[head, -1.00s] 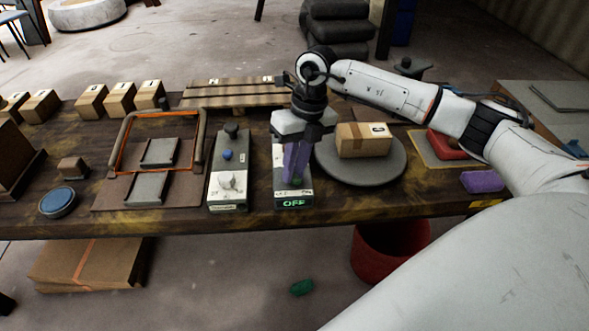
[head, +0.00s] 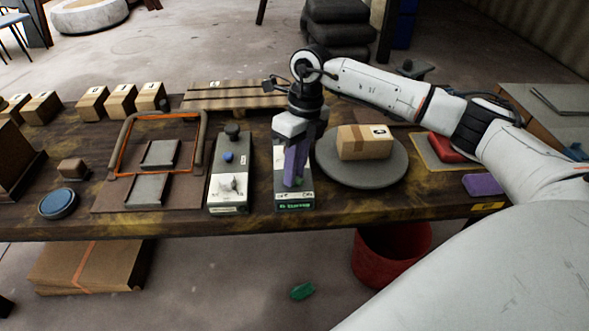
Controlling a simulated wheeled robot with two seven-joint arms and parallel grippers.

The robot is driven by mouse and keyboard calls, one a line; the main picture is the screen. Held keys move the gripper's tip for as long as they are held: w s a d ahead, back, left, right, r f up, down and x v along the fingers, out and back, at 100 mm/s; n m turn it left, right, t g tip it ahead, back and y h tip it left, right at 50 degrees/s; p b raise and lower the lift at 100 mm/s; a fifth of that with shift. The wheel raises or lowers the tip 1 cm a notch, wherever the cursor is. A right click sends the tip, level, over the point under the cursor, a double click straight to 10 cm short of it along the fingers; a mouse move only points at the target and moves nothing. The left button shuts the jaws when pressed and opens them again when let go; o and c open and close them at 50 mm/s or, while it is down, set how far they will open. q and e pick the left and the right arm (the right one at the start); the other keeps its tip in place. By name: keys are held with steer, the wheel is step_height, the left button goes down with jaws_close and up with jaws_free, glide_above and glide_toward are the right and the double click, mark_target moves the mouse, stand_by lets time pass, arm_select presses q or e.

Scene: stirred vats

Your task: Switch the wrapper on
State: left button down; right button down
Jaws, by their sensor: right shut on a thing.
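A narrow control box (head: 294,196) stands at the front of the table, left of a round grey turntable (head: 362,181) that carries a cardboard box (head: 364,142). Its front display (head: 295,206) is lit green with small text that seems to read "Starved". My right gripper (head: 293,184) points down over this box, with its purple fingers shut at the top face. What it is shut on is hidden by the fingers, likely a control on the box. My left gripper is not in view.
A second control box (head: 229,178) with a blue button and a pale knob stands just left. Further left is an orange-edged frame (head: 163,143) and a blue round pad (head: 58,202). A wooden pallet (head: 234,94) lies behind. A red bin (head: 391,255) is below.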

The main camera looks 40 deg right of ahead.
steer(key=c, duration=1.7)
jaws_free()
steer(key=r, duration=0.3)
steer(key=d+r, duration=0.1)
steer(key=r, duration=0.2)
steer(key=d+r, duration=0.1)
steer(key=r, duration=0.3)
steer(key=shift+w+r, duration=0.1)
steer(key=shift+w, duration=0.2)
